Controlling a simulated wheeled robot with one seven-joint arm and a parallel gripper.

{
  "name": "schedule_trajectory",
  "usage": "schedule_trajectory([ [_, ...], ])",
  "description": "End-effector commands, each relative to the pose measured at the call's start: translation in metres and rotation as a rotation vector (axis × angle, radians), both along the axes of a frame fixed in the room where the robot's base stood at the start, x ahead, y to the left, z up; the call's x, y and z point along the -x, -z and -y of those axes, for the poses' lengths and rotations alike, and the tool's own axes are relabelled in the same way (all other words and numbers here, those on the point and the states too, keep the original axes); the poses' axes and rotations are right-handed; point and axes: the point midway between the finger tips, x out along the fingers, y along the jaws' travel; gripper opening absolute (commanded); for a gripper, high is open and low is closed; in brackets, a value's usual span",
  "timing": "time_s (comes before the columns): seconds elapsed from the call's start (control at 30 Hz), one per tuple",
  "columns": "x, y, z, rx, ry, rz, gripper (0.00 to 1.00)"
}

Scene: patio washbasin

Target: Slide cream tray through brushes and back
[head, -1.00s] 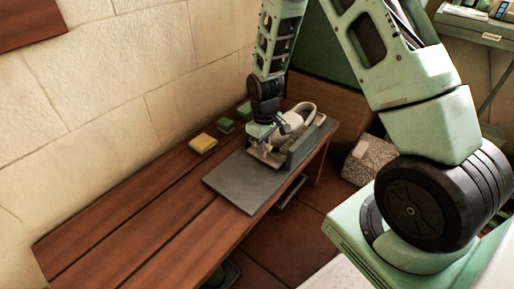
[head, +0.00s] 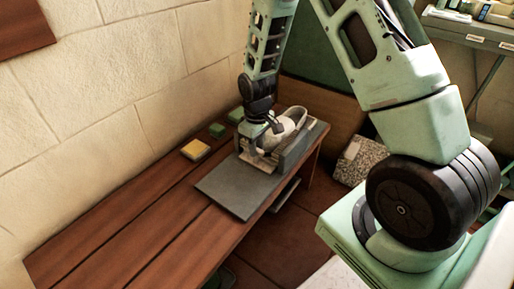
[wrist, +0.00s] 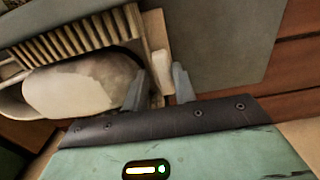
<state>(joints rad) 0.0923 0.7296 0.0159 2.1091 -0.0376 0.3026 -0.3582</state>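The cream tray (head: 259,163) is on the grey board (head: 236,190) and carries a pale shoe (head: 291,122). In the wrist view, the tray's upright cream tab (wrist: 160,62) stands between my two finger tips. My gripper (wrist: 160,82) appears closed on this tab, with a finger against each side. In the head view, my gripper (head: 255,146) points down at the tray's near end. The shoe (wrist: 80,88) lies beside a row of brush bristles (wrist: 65,40) in the wrist view. A grey upright brush block (head: 298,148) flanks the shoe; the far brush is mostly hidden.
A yellow-topped sponge (head: 196,149) and green blocks (head: 217,130) lie along the wall side of the wooden bench (head: 130,215). The board's near-left part is bare. A speckled block (head: 358,160) is on the floor beyond the bench.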

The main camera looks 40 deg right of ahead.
Motion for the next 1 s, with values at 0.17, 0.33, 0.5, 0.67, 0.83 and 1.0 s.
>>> schedule_trajectory([
  [0.17, -0.001, -0.046, 0.001, 0.001, 0.001, 0.007, 0.25],
  [0.33, -0.001, -0.087, 0.001, 0.001, 0.001, 0.006, 0.25],
  [0.5, -0.001, -0.123, 0.001, 0.002, 0.001, 0.005, 0.25],
  [0.67, -0.001, -0.145, 0.001, 0.002, 0.001, 0.004, 0.25],
  [0.83, 0.0, -0.156, 0.001, 0.002, 0.001, 0.002, 0.25],
  [1.0, 0.0, -0.157, 0.001, 0.002, 0.001, 0.002, 0.25],
])
